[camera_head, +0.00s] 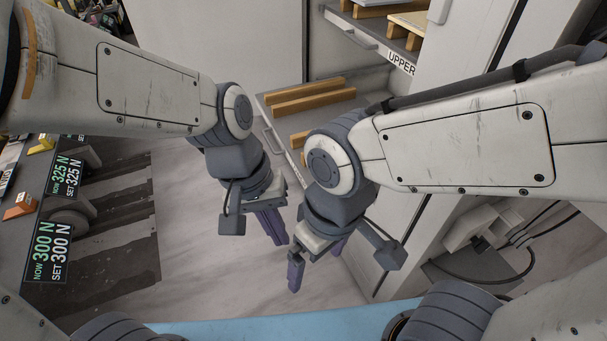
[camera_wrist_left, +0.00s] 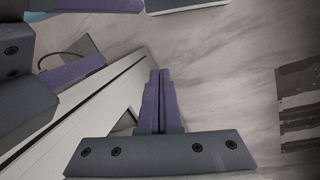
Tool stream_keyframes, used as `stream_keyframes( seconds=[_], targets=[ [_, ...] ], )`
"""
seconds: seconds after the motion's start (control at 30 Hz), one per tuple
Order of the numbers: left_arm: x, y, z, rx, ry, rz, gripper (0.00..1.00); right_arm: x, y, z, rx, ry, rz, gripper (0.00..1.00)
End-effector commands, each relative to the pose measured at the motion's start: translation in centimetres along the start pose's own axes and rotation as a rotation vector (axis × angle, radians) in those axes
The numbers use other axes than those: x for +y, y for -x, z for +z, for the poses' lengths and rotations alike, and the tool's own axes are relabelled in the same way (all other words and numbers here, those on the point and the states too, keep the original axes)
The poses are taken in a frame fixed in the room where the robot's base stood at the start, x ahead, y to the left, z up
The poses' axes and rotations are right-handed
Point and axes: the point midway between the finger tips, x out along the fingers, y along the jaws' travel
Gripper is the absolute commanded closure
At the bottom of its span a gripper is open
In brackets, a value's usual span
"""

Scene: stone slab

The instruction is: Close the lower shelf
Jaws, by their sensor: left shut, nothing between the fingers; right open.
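The lower shelf (camera_head: 263,104) is a pale pulled-out tray with wooden bars (camera_head: 308,95) on it, in the middle of the head view. Its front has a handle at the left, and my right arm hides its right part. My left gripper (camera_head: 273,229) is shut and empty, in front of and below the shelf front, apart from it. Its closed purple fingers show in the left wrist view (camera_wrist_left: 159,85). My right gripper (camera_head: 316,262) is open and empty, just right of the left one and lower in the picture.
The upper shelf (camera_head: 352,38), labelled UPPER, is also out, with wooden pieces on it. A dark bench with force displays (camera_head: 50,245) stands at the left. A pale machine with cables (camera_head: 480,225) is at the right. Pale floor (camera_head: 190,250) is clear between.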

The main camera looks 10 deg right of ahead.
Motion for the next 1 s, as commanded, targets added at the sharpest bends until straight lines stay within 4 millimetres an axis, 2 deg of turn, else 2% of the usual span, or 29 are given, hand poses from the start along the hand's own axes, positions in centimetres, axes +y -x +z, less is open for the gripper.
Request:
stream_keyframes(
  seconds=[0.03,0.17,0.2,0.3,0.4,0.5,0.63,0.77,1.0],
  targets=[
    [-0.2,-2.6,-3.3,-0.021,0.216,0.057,1.0,0.2,-2.3,0.1,-0.001,0.0,0.0,0.0],
    [-1.1,-5.9,-12.1,-0.071,0.769,0.235,1.0,0.4,-5.0,0.3,-0.001,0.0,0.0,0.0],
    [-1.9,-6.9,-14.9,-0.088,0.928,0.291,1.0,0.4,-5.7,0.3,-0.001,0.0,0.0,0.0],
    [-4.7,-9.0,-21.0,-0.134,1.281,0.425,1.0,0.5,-7.3,0.4,-0.001,0.0,0.0,0.0],
    [-7.8,-10.5,-25.6,-0.178,1.548,0.538,1.0,0.6,-8.3,0.5,-0.001,0.0,0.0,0.0],
    [-10.2,-11.4,-28.5,-0.211,1.717,0.619,1.0,0.6,-8.9,0.5,0.0,0.0,0.0,0.0],
    [-11.4,-12.0,-30.2,-0.234,1.813,0.667,1.0,0.7,-9.1,0.5,0.0,0.0,0.0,0.0],
    [-10.9,-13.0,-30.7,-0.239,1.825,0.672,1.0,0.7,-9.2,0.5,0.0,0.0,0.0,0.0],
    [-8.5,-17.1,-32.2,-0.24,1.819,0.667,1.0,0.7,-9.6,0.5,0.0,0.0,0.0,0.0]
  ],
)
